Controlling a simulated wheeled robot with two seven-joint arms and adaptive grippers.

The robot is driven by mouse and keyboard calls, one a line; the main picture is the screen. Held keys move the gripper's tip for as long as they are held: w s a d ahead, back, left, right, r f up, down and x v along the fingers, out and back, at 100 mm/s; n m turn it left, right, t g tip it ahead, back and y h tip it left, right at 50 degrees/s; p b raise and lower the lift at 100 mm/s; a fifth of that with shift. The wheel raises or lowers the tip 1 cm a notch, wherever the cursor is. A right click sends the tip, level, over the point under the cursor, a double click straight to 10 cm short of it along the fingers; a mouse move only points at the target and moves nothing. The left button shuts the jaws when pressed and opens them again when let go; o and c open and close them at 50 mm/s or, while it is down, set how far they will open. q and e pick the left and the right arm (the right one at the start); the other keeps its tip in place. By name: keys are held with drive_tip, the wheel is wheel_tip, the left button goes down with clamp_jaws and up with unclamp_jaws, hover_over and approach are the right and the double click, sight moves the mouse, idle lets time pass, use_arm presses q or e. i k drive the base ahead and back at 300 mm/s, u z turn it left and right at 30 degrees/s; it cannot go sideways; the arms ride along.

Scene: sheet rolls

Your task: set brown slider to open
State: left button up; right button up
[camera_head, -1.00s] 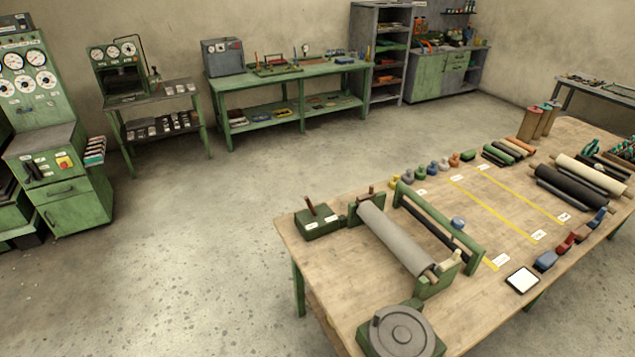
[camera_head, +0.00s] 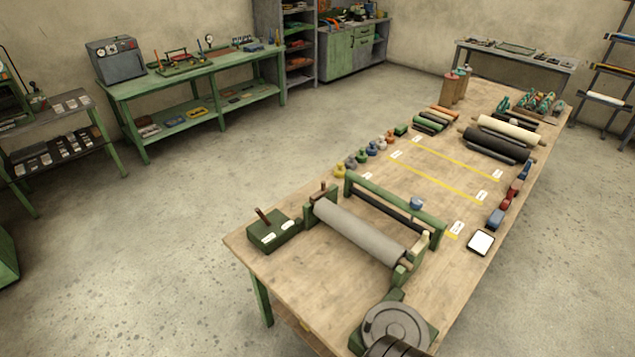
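A green box (camera_head: 268,237) stands at the near left corner of the wooden table. A brown lever (camera_head: 263,215) sticks up from its top, leaning to the left, and two small white labels lie on the top face. The label text is too small to read. This lever may be the brown slider; I cannot tell its setting. Another brown upright piece (camera_head: 323,187) stands at the left end of the green roller stand, beside the box. Neither of my grippers shows in the head view.
The grey roller (camera_head: 360,232) lies in its green stand right of the box. A round grey disc (camera_head: 396,325) is at the table's near end. Black and cream rolls (camera_head: 497,145), coloured weights and yellow lines (camera_head: 435,176) lie farther back. The floor left of the wooden table (camera_head: 310,277) is clear.

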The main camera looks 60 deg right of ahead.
sight(323, 190)
drive_tip(key=z, duration=0.5)
drive_tip(key=i, duration=0.6)
drive_tip(key=z, duration=0.65)
